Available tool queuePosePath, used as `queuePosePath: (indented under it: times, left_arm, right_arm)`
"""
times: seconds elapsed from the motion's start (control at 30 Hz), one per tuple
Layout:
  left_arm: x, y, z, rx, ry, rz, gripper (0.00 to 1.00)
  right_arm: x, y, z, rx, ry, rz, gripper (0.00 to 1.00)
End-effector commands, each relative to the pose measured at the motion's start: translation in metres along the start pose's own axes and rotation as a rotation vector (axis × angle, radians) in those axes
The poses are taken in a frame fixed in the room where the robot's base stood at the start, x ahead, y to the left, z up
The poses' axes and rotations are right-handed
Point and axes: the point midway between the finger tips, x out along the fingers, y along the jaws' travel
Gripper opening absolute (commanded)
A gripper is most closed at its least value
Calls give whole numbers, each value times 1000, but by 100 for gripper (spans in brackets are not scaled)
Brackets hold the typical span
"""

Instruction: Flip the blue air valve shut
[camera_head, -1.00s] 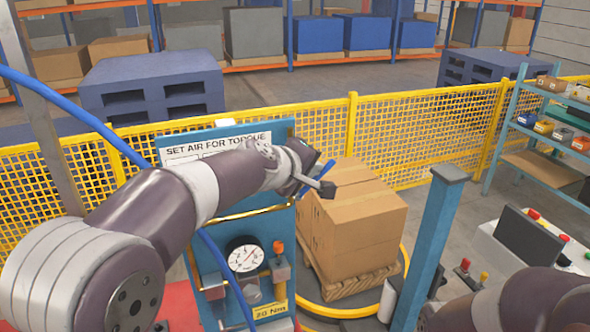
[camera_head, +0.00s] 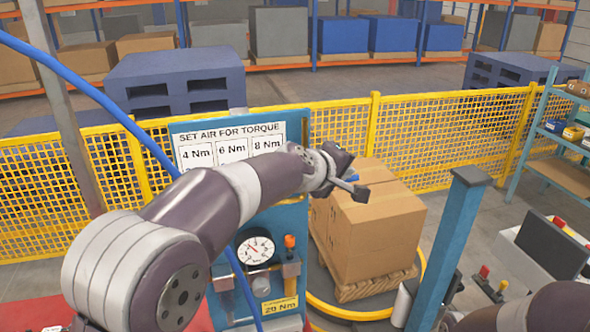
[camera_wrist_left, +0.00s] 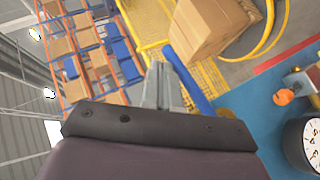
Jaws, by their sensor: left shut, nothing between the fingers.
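My left gripper (camera_head: 358,190) is shut and empty, held out at the right side of the blue air panel (camera_head: 293,222). In the left wrist view its grey fingers (camera_wrist_left: 162,88) are together. The blue valve lever (camera_wrist_left: 190,75) shows just right of the fingers, running up and left from a brass fitting (camera_wrist_left: 228,113) at the panel edge. I cannot tell whether fingers and lever touch. In the head view my gripper and arm largely hide the valve. My right arm shows at the lower right, but its gripper does not.
The panel carries a torque sign (camera_head: 230,142), a round gauge (camera_head: 256,248) and a yellow "20 Nm" label (camera_head: 279,306). Cartons (camera_head: 375,230) stand on a pallet behind it. A blue post (camera_head: 450,245) rises to the right. Yellow mesh fence (camera_head: 420,120) runs behind.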

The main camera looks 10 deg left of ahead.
Motion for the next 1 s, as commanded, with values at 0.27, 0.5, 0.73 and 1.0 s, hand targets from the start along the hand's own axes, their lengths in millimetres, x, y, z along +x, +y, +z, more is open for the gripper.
queuePosePath:
  times: [0.27,0.5,0.73,1.0]
  left_arm:
    - [3,-2,2,1,0,-1,0]
    - [3,-2,2,1,0,0,0]
    - [2,0,1,0,0,0,0]
    - [-20,42,-24,0,2,1,0]
  right_arm:
    - [3,0,0,0,0,0,0]
    - [2,0,0,0,0,0,0]
    - [1,0,0,0,0,0,0]
    - [-44,0,-5,0,0,0,0]
